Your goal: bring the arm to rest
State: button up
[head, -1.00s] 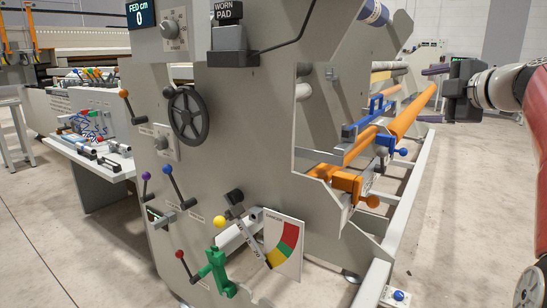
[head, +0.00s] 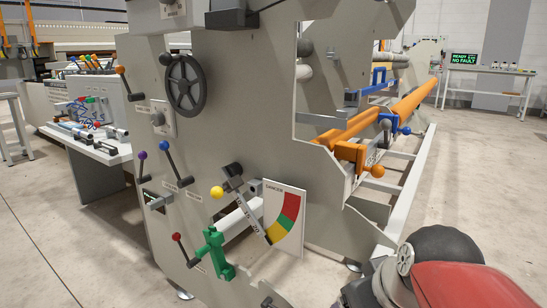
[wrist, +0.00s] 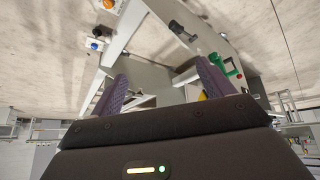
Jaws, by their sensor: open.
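My red and grey arm shows at the lower right of the head view, low and beside the gantry's grey side plate (head: 235,120). The gripper's fingers are hidden in the head view. In the wrist view my gripper (wrist: 163,85) has two purple ribbed fingers set well apart. Nothing is between them but the background. The wrist view is turned over, with floor at the top and the machine frame beyond the fingers.
A white table (head: 489,70) stands at the back right. Floor at right is clear.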

jog(key=s+f+m+b, duration=0.1)
jog(key=s+f+m, duration=0.2)
jog(key=s+f, duration=0.4)
notch_tip(320, 180, up, 13)
jog(key=w+p, duration=0.1)
jog(key=p, duration=1.2)
jog(key=shift+d+g+h, duration=0.25)
jog(key=shift+g+h, duration=0.15)
jog(key=shift+w, duration=0.1)
dwell(0.8)
